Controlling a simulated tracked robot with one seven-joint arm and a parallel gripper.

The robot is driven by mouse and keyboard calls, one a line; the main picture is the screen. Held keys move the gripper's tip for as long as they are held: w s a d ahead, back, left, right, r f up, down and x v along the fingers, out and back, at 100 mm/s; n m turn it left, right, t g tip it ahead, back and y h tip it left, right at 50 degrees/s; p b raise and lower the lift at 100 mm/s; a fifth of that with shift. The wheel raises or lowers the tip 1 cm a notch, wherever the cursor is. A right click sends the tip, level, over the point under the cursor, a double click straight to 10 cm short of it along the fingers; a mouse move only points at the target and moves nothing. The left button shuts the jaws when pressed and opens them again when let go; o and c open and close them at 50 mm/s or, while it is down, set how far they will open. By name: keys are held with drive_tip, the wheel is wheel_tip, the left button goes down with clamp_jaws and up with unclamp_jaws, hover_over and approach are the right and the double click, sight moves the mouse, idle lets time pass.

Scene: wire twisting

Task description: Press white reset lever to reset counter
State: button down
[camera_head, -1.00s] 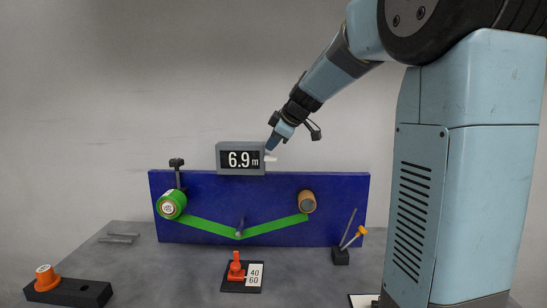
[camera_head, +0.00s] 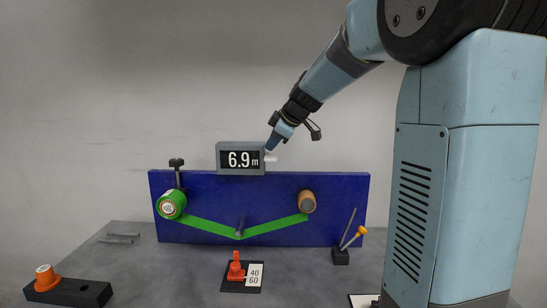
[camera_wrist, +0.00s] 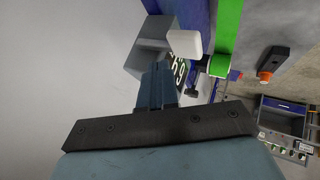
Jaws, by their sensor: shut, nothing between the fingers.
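The grey counter box (camera_head: 241,158) sits on top of the blue board, and its display reads 6.9 m. The white reset lever (camera_head: 271,159) sticks out from the counter's right side. In the wrist view the lever (camera_wrist: 185,43) shows as a white block beside the grey counter (camera_wrist: 150,45). My gripper (camera_head: 271,146) is shut and empty, just above the lever in the head view. In the wrist view its fingertips (camera_wrist: 158,72) are close to the counter and lever. I cannot tell whether they touch the lever.
The blue board (camera_head: 200,235) carries a green spool (camera_head: 171,204), a brown spool (camera_head: 307,201) and a green band (camera_head: 270,227). A red lever switch (camera_head: 236,268) stands in front. An orange piece (camera_head: 46,278) sits on a black block at left. A tool holder (camera_head: 340,256) stands at right.

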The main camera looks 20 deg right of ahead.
drive_tip(key=shift+a+f, duration=0.1)
drive_tip(key=shift+f, duration=1.9)
idle(2.7)
drive_tip(key=shift+r, duration=2.05)
drive_tip(key=shift+w+r, duration=0.2)
drive_tip(key=shift+r, duration=2.3)
